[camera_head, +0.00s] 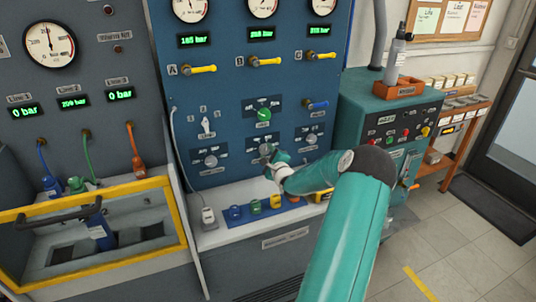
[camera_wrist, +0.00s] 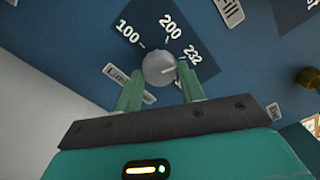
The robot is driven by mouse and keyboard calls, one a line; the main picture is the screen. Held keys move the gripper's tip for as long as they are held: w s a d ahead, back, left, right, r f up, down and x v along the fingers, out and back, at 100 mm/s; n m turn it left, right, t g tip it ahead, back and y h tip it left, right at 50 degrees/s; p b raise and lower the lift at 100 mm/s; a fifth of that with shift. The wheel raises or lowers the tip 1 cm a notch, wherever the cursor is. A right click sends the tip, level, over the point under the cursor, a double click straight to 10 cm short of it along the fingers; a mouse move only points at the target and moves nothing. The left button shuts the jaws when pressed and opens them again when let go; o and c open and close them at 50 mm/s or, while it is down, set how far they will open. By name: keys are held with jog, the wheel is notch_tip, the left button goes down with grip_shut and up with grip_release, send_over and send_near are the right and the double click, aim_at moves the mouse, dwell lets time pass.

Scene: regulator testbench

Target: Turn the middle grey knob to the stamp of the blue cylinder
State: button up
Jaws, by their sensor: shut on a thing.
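The middle grey knob (camera_wrist: 158,68) is on the blue panel, with marks 100, 200 and 232 around it in the wrist view. A pale line on its face points right, towards the 232 mark. My gripper (camera_wrist: 159,76) has one green finger on each side of the knob and is shut on it. In the head view my gripper (camera_head: 270,157) partly covers the knob (camera_head: 265,148). A blue cylinder (camera_head: 100,230) with a pale label stands in the left bay behind a yellow-framed guard. Its stamp is too small to read.
Other grey knobs sit to the left (camera_head: 210,160) and right (camera_head: 311,138) on the panel, with a green knob (camera_head: 264,114) above. Small coloured blocks (camera_head: 255,206) stand on the ledge below. A teal cabinet (camera_head: 385,115) stands to the right. The floor at right is clear.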

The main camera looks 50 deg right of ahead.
jog(key=shift+m, duration=1.1)
jog(key=o, duration=1)
jog(key=shift+s, duration=0.1)
jog(key=v, duration=1.3)
jog(key=shift+s+a+f, duration=0.1)
jog(key=shift+s+a, duration=0.1)
jog(key=shift+s, duration=0.05)
